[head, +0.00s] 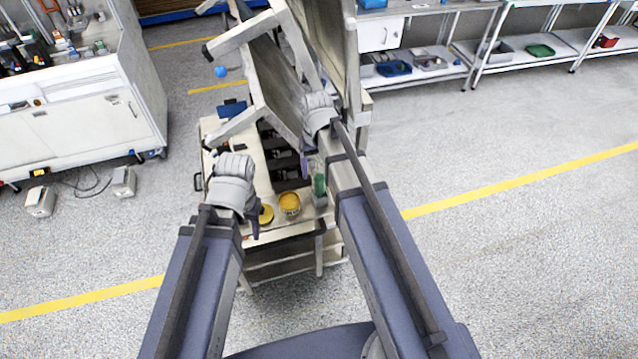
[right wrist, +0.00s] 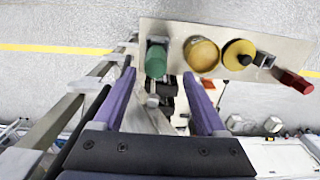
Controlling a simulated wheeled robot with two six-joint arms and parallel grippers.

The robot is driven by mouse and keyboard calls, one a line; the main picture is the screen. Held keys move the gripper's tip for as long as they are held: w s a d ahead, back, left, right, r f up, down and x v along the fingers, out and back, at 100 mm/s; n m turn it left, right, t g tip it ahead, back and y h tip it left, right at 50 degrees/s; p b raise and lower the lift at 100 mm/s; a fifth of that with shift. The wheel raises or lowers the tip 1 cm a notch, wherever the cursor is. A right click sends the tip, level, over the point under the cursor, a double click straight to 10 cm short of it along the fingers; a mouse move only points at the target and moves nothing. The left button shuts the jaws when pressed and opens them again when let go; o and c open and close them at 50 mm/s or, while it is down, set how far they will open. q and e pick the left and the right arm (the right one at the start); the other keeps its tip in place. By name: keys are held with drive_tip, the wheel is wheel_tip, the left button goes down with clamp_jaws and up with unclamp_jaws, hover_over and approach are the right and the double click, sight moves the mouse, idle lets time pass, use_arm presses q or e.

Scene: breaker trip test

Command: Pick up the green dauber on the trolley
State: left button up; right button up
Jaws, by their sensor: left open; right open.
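The green dauber (head: 319,184) stands near the front right of the trolley top (head: 262,180). It also shows in the right wrist view (right wrist: 156,60), close to the tips of my purple fingers and nearer the left one. My right gripper (right wrist: 158,76) is open, with nothing held between its fingers. In the head view my right gripper (head: 306,166) is just behind and left of the dauber, partly hidden by its own wrist. My left gripper (head: 254,226) is open over the trolley's front left side, left of the yellow pot, its fingers mostly hidden.
A yellow pot (head: 290,203) stands left of the dauber, with a yellow disc (head: 266,214) beside it. A red-handled thing (right wrist: 293,80) lies farther along the trolley in the right wrist view. Large tilted panels (head: 275,85) rise behind. A white cabinet (head: 75,120) stands left; open floor lies right.

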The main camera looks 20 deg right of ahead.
sight(320, 185)
drive_tip(key=shift+s+d+f+b, duration=0.1)
drive_tip(key=shift+d+f+b, duration=0.1)
drive_tip(key=shift+f+b, duration=1.7)
drive_tip(key=shift+s+d+f+b, duration=0.1)
drive_tip(key=shift+d+f+b, duration=0.05)
drive_tip(key=shift+f+b, duration=1.7)
clamp_jaws()
